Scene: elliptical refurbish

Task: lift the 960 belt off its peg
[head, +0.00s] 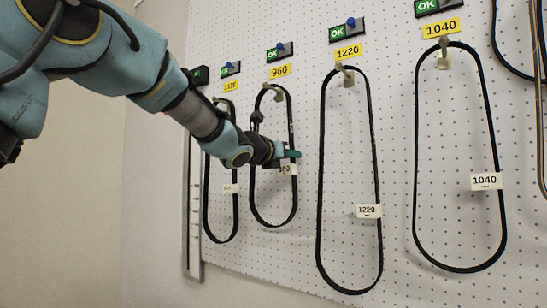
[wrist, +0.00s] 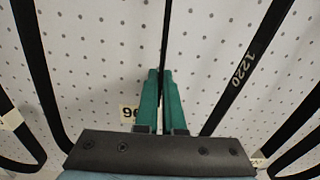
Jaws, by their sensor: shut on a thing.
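The 960 belt (head: 252,196) is a black loop hanging on its peg (head: 271,86) under the yellow 960 label (head: 280,71). My gripper (head: 293,154) reaches in from the left across the loop and is shut on its right strand, just above the white 960 tag (head: 288,169). In the wrist view the green fingers (wrist: 162,95) close around a thin dark strand of the belt (wrist: 165,35) that runs up between them. A tag reading 96 (wrist: 129,113) is partly hidden behind the left finger. The belt's top is still over the peg.
The 1120-looking belt (head: 206,205) hangs close on the left, partly behind my arm. The 1220 belt (head: 319,205) hangs to the right, with the 1040 belt (head: 415,190) beyond it. All hang on a white pegboard (head: 395,110). OK boxes (head: 280,51) sit above the labels.

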